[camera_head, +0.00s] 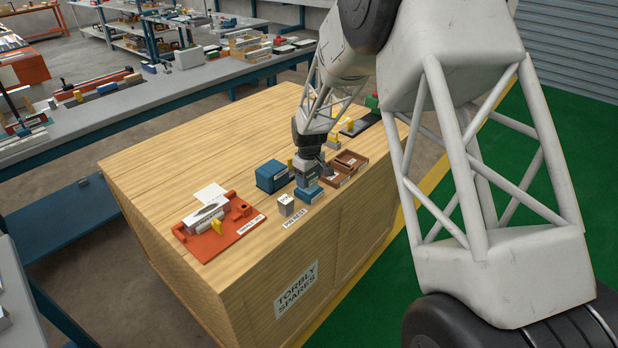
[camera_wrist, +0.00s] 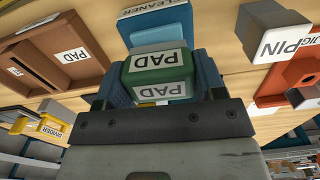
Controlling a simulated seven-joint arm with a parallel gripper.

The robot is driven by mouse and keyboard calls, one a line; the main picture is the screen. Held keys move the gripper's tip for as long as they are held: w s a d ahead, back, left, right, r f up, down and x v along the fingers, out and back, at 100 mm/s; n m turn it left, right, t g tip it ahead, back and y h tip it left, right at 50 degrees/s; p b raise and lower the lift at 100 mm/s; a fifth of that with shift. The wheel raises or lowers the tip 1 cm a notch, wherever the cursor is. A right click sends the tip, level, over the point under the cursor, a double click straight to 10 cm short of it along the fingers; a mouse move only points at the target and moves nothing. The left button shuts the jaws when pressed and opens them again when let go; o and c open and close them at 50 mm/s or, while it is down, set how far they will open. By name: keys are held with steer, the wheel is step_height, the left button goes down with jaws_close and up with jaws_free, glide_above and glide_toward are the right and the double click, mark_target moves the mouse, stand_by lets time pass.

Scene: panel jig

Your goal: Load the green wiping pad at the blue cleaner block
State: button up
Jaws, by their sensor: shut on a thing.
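My gripper (camera_head: 308,178) is shut on the green wiping pad (camera_wrist: 157,72). The pad's sides sit between the two blue-grey fingers in the wrist view, with white PAD labels on it. The blue cleaner block (camera_wrist: 157,28), with a CLEANER label, lies just beyond the pad in that view. In the head view a small blue block (camera_head: 309,196), which looks like the cleaner block, sits right below the gripper. The pad is mostly hidden by the gripper there. I cannot tell whether pad and block touch.
Brown trays (camera_head: 350,160) stand right of the gripper; one shows a PAD label in the wrist view (camera_wrist: 60,58). A larger blue box (camera_head: 270,178) is to the left. The wooden top's back left is clear.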

steer(key=shift+f, duration=0.5)
stand_by(1.8)
steer(key=shift+r, duration=3.6)
steer(key=w+d+r+m, duration=0.3)
steer(key=d+r+m, duration=0.1)
steer(key=d+r, duration=0.2)
steer(key=w+d+r+m, duration=0.3)
steer(key=d+r, duration=0.3)
steer(key=r, duration=0.2)
steer(key=shift+w+r+m, duration=0.25)
steer(key=shift+w+m, duration=0.1)
steer(key=shift+m, duration=0.35)
